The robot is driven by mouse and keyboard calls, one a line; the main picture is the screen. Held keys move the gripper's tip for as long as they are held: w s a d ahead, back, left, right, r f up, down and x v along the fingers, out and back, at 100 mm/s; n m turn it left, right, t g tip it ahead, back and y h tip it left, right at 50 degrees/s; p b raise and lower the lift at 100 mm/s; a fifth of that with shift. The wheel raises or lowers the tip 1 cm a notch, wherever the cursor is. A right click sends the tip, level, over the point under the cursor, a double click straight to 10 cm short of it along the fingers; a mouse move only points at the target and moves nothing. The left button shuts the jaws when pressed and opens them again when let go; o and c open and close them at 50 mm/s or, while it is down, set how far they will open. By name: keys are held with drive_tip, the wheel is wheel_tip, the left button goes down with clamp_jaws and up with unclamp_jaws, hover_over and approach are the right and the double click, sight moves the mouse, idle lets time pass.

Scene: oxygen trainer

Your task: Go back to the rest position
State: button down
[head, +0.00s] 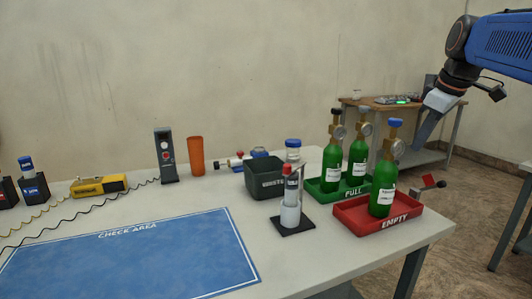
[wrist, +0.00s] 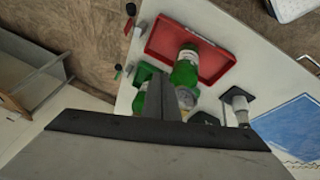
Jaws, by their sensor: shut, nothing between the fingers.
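My gripper (head: 428,124) hangs in the air at the upper right of the head view, beyond the table's right end and above the floor. Its fingers are together with nothing between them. In the wrist view the closed fingers (wrist: 171,100) point toward the trays below. A green bottle (head: 383,187) with a blue top stands in the red EMPTY tray (head: 409,220). Two green bottles (head: 332,163) (head: 358,160) stand in the green FULL tray (head: 318,191). In the wrist view one bottle (wrist: 186,68) lies below, and the fingers partly hide the green tray.
A flow meter on a black base (head: 293,225) stands left of the trays, with a dark bin (head: 262,180) behind it. An orange cup (head: 196,155), grey device (head: 165,157) and yellow device (head: 99,185) stand farther left. The blue CHECK AREA mat (head: 135,260) is bare. A side table (head: 400,110) stands behind.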

drive_tip(key=s+a+f+m, duration=0.2)
drive_tip(key=s+a+f, duration=0.1)
drive_tip(key=s+f, duration=0.5)
drive_tip(key=s+a+f+m, duration=0.3)
drive_tip(key=s+a+f, duration=0.1)
drive_tip(key=s+f, duration=0.5)
drive_tip(key=s+a+f+m, duration=0.2)
drive_tip(key=s+a+f, duration=0.1)
drive_tip(key=s+f, duration=0.5)
wheel_tip(320, 180, down, 3)
drive_tip(key=shift+s+a+f+m+h, duration=0.1)
drive_tip(key=shift+s+a+m+h, duration=0.05)
drive_tip(key=shift+a+m+h, duration=0.2)
